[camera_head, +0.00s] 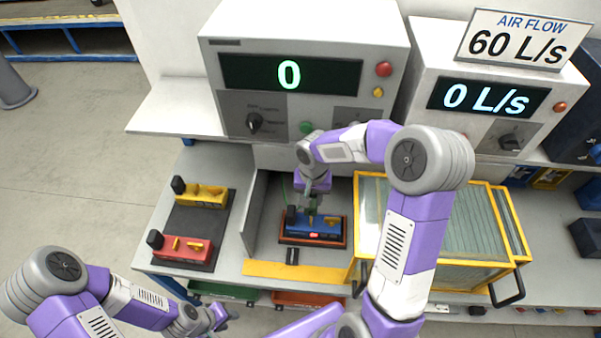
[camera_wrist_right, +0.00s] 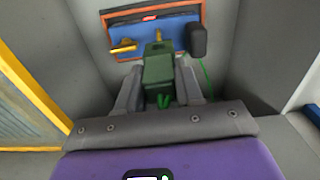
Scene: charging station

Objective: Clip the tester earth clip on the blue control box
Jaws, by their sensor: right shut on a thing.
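The blue control box (camera_head: 325,226) sits in an orange-edged tray in the open bay below the tester. It also shows at the top of the right wrist view (camera_wrist_right: 184,34), with brass parts and a black knob on it. My right gripper (camera_head: 309,203) is shut on the green earth clip (camera_wrist_right: 158,72), and the clip's front end lies over the near edge of the blue box in the wrist view. I cannot tell whether it touches the box. A thin green lead runs beside it. My left gripper (camera_head: 219,317) is low at the front left, apart from the boxes; its fingers are too small to judge.
A yellow box (camera_head: 207,196) and a red box (camera_head: 181,247) stand on a dark mat at left. The tester (camera_head: 290,75) reading 0 is above. A yellow-framed clear cover (camera_head: 447,233) stands close at right. Grey walls flank the bay.

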